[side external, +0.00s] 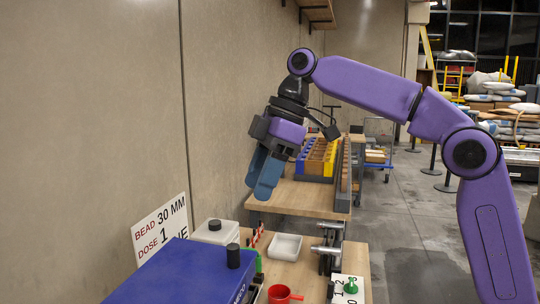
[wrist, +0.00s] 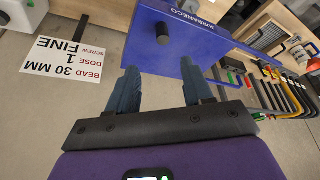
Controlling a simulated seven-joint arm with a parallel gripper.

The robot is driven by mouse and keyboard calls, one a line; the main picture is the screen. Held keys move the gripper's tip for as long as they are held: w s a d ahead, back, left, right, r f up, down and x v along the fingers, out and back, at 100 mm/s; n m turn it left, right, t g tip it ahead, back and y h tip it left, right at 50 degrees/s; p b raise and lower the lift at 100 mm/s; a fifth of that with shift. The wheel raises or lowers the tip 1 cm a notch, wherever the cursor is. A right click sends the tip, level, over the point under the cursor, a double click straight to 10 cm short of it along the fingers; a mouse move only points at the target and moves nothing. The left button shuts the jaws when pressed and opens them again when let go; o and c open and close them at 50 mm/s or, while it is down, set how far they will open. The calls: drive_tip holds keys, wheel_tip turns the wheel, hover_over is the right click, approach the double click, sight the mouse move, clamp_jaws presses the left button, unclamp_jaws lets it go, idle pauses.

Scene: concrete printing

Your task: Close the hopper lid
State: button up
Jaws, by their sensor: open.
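A large blue panel with a black knob, which looks like the hopper lid (side external: 175,275), fills the bottom of the side view. Its black knob (side external: 233,255) stands on the top near the right corner. In the wrist view the blue panel (wrist: 165,60) lies beyond my fingers, with the knob (wrist: 163,36) on its face and white lettering along one edge. I cannot tell how far the lid is open; the hopper's mouth does not show. My gripper (side external: 264,178) is open and empty, high above and behind the panel, touching nothing. Its two blue fingers also show in the wrist view (wrist: 161,90).
A white sign (side external: 160,228) leans by the wall at the left. A white box (side external: 214,231), a white tray (side external: 285,247) and a red cup (side external: 283,294) are on the wooden bench. Yellow and blue bins (side external: 320,158) sit farther back.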

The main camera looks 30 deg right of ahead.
drive_tip(key=shift+v, duration=2.05)
drive_tip(key=s+d+f+m+h, duration=0.1)
drive_tip(key=s+d+f+h, duration=0.1)
drive_tip(key=s+d+f, duration=0.8)
drive_tip(key=s+d+f+m+h, duration=0.2)
drive_tip(key=s+d+f, duration=0.9)
drive_tip(key=s+f, duration=0.6)
drive_tip(key=s, duration=0.3)
drive_tip(key=shift+f+g, duration=0.35)
drive_tip(key=shift+g, duration=0.05)
